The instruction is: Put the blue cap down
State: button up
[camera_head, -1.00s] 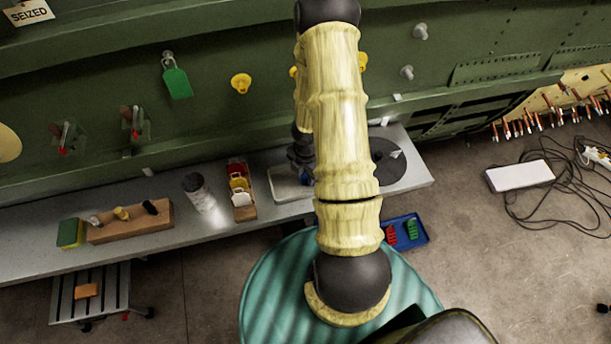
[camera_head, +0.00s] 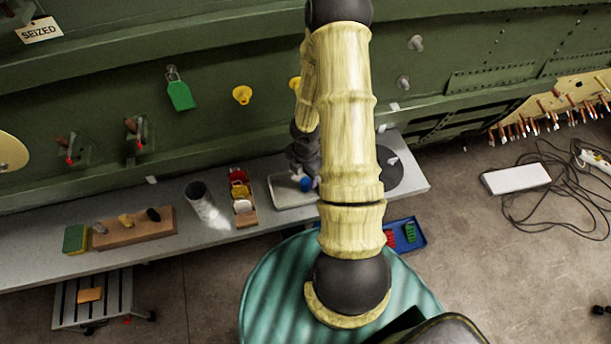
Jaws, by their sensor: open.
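The blue cap (camera_head: 305,184) is on or just above a pale tray (camera_head: 283,199) on the grey bench, partly beside my arm in the picture. My gripper (camera_head: 308,172) is dark and points down right above the cap. Its jaws are open, but the fingertips are small and partly hidden by my arm. I cannot tell whether they still touch the cap.
On the bench (camera_head: 170,245) stand a dark-topped cylinder (camera_head: 202,203), a wooden rack with red, yellow and white pieces (camera_head: 241,200), and a wooden block (camera_head: 130,231). A dark disc (camera_head: 395,172) lies right of the tray. The green fuselage (camera_head: 230,140) rises close behind.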

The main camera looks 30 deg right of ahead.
notch_tip(320, 180, up, 8)
jog(key=p, duration=0.2)
dwell(0.5)
notch_tip(320, 180, up, 11)
jog(key=m+h, duration=0.1)
jog(key=m, duration=0.8)
send_over(305, 181)
jog(key=s+a, duration=0.2)
jog(key=a, duration=0.3)
jog(key=s+a+r+m+t+y, duration=0.1)
jog(key=s+a+r+m, duration=0.3)
jog(key=a+r+m, duration=0.4)
jog(key=m+t, duration=0.1)
jog(key=m, duration=0.2)
jog(key=shift+r+m+t, duration=0.3)
jog(key=shift+r+m, duration=0.1)
